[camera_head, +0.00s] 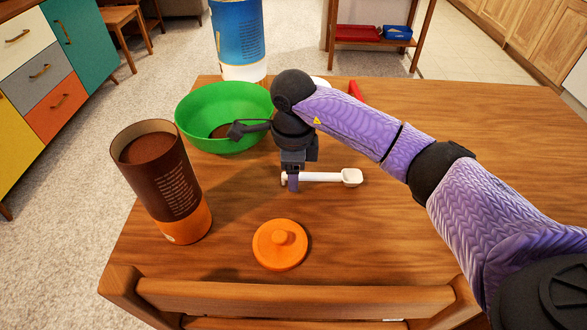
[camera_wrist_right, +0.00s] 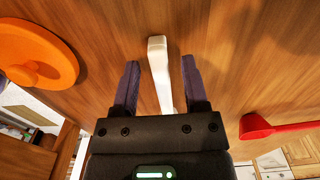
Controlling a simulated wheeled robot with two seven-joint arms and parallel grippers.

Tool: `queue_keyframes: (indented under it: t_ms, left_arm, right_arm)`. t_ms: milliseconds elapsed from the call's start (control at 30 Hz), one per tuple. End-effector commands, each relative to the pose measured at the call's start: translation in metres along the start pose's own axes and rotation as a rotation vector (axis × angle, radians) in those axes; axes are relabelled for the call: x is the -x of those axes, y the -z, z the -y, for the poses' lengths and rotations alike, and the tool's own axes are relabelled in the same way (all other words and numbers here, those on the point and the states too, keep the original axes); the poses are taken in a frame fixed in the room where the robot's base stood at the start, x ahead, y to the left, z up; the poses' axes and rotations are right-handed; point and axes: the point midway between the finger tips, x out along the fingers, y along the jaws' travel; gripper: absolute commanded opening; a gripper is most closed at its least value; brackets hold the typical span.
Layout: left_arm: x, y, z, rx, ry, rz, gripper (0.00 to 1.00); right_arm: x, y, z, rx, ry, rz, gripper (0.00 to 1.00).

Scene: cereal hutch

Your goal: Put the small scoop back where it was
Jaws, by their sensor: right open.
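A small white scoop (camera_head: 327,177) lies on the wooden table, its square head to the right. My right gripper (camera_head: 292,182) is low over its left handle end. In the right wrist view the open fingers (camera_wrist_right: 160,66) stand on either side of the white handle (camera_wrist_right: 157,55), with gaps showing. A brown canister (camera_head: 160,185) with an orange base stands open at the left, with brown powder inside. Its likely lid, an orange disc with a knob (camera_head: 280,245), lies on the table in front and also shows in the wrist view (camera_wrist_right: 40,55). My left gripper is not in view.
A green bowl (camera_head: 205,105) with some brown powder stands behind the gripper. A blue and white container (camera_head: 238,40) is at the back. A red-handled thing (camera_head: 355,90) is partly hidden by my right arm. The table's right side is clear.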

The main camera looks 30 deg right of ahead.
Motion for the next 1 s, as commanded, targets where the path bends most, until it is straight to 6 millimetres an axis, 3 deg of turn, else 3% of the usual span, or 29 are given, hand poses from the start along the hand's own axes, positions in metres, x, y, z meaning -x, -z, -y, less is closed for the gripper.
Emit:
queue_keyframes:
  t_ms: [133, 300, 500, 633, 1000]
  left_arm:
    - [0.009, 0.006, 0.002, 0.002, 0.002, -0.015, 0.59]
    - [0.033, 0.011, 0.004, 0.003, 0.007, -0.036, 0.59]
    - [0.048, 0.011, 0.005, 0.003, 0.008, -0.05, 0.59]
    - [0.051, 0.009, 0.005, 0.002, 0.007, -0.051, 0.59]
    - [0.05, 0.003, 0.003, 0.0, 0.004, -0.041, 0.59]
  right_arm:
    - [0.019, 0.0, 0.0, 0.0, 0.004, 0.002, 0.57]
    - [0.071, 0.0, 0.001, 0.0, 0.008, 0.004, 0.57]
    - [0.114, 0.0, 0.0, 0.0, 0.004, 0.002, 0.57]
    - [0.123, 0.0, 0.0, 0.0, 0.0, 0.001, 0.57]
    - [0.123, 0.0, 0.0, 0.0, -0.001, 0.0, 0.57]
